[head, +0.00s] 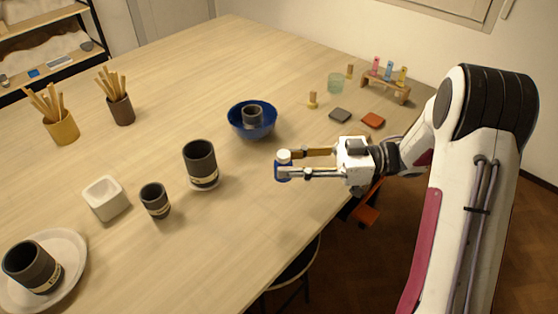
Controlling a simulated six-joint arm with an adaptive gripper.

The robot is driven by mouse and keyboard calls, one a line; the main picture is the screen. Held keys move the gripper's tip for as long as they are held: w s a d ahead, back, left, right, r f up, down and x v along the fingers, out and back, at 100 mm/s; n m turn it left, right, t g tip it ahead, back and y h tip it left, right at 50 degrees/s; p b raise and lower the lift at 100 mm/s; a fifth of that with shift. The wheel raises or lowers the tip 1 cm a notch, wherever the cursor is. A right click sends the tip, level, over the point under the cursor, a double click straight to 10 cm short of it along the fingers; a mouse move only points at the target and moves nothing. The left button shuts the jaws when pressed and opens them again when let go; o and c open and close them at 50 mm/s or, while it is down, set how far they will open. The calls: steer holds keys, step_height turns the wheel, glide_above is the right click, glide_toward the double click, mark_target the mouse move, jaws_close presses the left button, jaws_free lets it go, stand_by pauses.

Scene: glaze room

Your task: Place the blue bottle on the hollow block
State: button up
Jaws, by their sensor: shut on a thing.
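A small blue bottle (280,172) with a white cap is held upright in my gripper (287,163), in the right middle of the head view. My gripper is shut on it, with one finger on each side; the fingers hide part of the bottle. It appears to be above the table, but the exact height cannot be told. The hollow block (106,200) is white and square with an opening in its top. It stands on the table at the left, well away from my gripper, and the opening looks empty.
Between bottle and block stand a tall dark cup (200,163) on a saucer and a smaller dark cup (155,200). A blue bowl (252,130) holding a dark cup is behind. A plate (72,252) with a dark cup is front left. The table's front centre is clear.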

steer(key=shift+a, duration=0.1)
steer(key=shift+s+a+g, duration=0.15)
steer(key=shift+a+g, duration=0.15)
steer(key=shift+a, duration=0.3)
steer(key=s+a+r, duration=0.4)
steer(key=a, duration=1)
steer(key=s+a+r+t, duration=0.1)
steer(key=s+a+r, duration=0.3)
steer(key=a, duration=1.1)
steer(key=s+a+r, duration=0.4)
steer(key=a, duration=1)
steer(key=w+d+f+m+t+h, duration=0.2)
steer(key=w+f+m+t+h, duration=0.2)
steer(key=w+m+t, duration=0.4)
steer(key=w+f+t, duration=0.1)
steer(key=w+t, duration=0.1)
steer(key=t, duration=0.1)
steer(key=shift+w+d+f+m+t+h, duration=0.15)
steer(key=shift+w+f+m+t+h, duration=0.15)
steer(key=shift+f+t+h, duration=0.1)
